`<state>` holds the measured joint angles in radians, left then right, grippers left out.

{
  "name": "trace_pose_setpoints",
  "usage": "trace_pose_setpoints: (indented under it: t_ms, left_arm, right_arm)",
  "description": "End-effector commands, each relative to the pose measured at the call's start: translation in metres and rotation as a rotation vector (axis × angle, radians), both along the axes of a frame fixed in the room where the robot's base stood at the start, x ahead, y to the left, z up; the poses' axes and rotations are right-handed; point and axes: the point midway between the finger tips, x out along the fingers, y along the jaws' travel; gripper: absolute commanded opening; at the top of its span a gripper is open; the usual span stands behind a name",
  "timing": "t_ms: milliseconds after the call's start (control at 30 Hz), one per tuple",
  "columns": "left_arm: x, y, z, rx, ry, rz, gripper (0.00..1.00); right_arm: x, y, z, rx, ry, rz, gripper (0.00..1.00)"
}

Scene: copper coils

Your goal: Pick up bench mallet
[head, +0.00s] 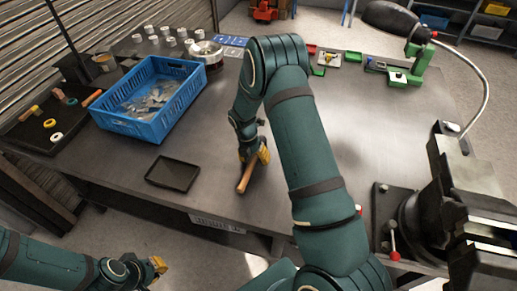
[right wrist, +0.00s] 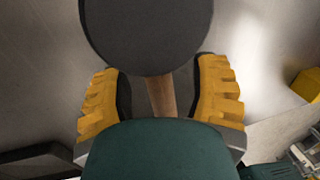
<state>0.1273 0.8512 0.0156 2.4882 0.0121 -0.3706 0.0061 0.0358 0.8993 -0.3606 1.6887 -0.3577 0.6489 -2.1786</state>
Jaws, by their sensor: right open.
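The bench mallet's wooden handle (head: 245,177) shows below my right gripper (head: 254,157) near the table's front edge in the head view. Its head is mostly hidden there by my arm. In the right wrist view the mallet's dark round head (right wrist: 146,35) fills the top middle. Its wooden handle (right wrist: 160,95) runs down between the two yellow fingers of my right gripper (right wrist: 158,98). The fingers are open, one on each side of the handle, with gaps beside it. My left gripper (head: 156,266) is low at the left, away from the table; its opening is unclear.
A small black tray (head: 173,174) lies left of the mallet. A vise (head: 470,215) is at the right, and a green-based lamp (head: 420,62) at the back right.

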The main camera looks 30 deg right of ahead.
Motion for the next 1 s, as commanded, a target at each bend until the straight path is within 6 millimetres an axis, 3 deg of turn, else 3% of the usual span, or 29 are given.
trace_pose_setpoints:
  t_ms: [33,200,233,633,1000]
  left_arm:
    - [0.000,0.000,0.000,0.000,0.000,0.000,0.00]
    - [0.000,0.000,0.000,0.000,0.000,0.000,0.00]
    - [0.000,0.000,0.000,0.000,0.000,0.000,0.00]
    - [0.000,0.000,0.001,0.000,-0.001,0.000,0.00]
    - [0.002,0.001,0.008,0.002,-0.006,0.004,0.00]
  right_arm:
    - [0.000,0.000,0.000,0.000,0.000,0.000,0.62]
    - [0.000,0.000,0.000,0.000,0.000,0.000,0.03]
    - [0.000,0.000,0.000,0.000,0.000,0.000,0.00]
    - [0.001,0.000,0.007,0.000,-0.004,-0.001,0.00]
    - [0.001,0.000,0.072,0.000,-0.005,0.000,0.00]
